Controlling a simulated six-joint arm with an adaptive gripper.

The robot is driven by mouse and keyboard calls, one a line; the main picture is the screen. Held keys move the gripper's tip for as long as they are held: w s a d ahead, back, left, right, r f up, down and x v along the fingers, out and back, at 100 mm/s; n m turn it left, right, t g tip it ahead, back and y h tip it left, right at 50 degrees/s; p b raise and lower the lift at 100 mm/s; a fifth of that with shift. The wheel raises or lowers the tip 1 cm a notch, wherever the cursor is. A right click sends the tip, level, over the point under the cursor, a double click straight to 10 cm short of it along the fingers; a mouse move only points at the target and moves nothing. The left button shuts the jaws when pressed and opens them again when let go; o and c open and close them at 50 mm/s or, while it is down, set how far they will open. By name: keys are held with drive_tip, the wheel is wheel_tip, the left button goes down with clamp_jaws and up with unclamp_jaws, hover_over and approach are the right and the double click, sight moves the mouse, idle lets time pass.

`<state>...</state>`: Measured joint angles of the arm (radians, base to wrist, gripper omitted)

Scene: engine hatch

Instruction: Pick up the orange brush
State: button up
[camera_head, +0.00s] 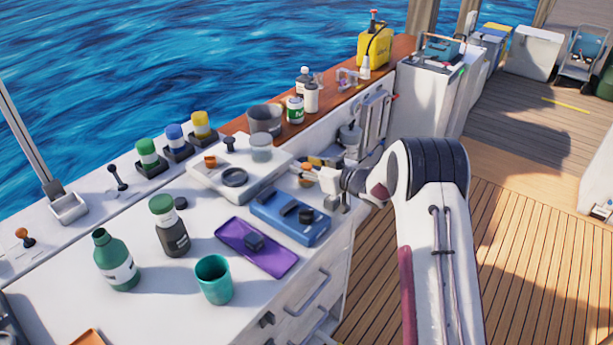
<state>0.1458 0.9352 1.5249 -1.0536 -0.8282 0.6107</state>
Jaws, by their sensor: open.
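No brush shows clearly enough for me to be sure of it. Small orange-tan items (305,180) lie at the back of the white counter, just left of my gripper, and are partly hidden by it; I cannot tell whether one is the orange brush. A flat orange object (88,338) is cut off by the bottom edge at the left, and its kind is also unclear. My gripper (337,200) is open, above the counter's right edge beside the blue tray. Its fingertips are small in view, and I see nothing held between them.
The counter holds a blue tray (275,220), a purple tray (240,254), a teal cup (213,288), a green bottle (113,262), a dark jar (172,238) and a white tray (210,180). A grey bucket (264,118) and several bottles stand behind. Open deck lies right.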

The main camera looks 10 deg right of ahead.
sight(307, 165)
clamp_jaws()
drive_tip(key=shift+r, duration=0.1)
idle(0.3)
drive_tip(key=shift+r, duration=4.95)
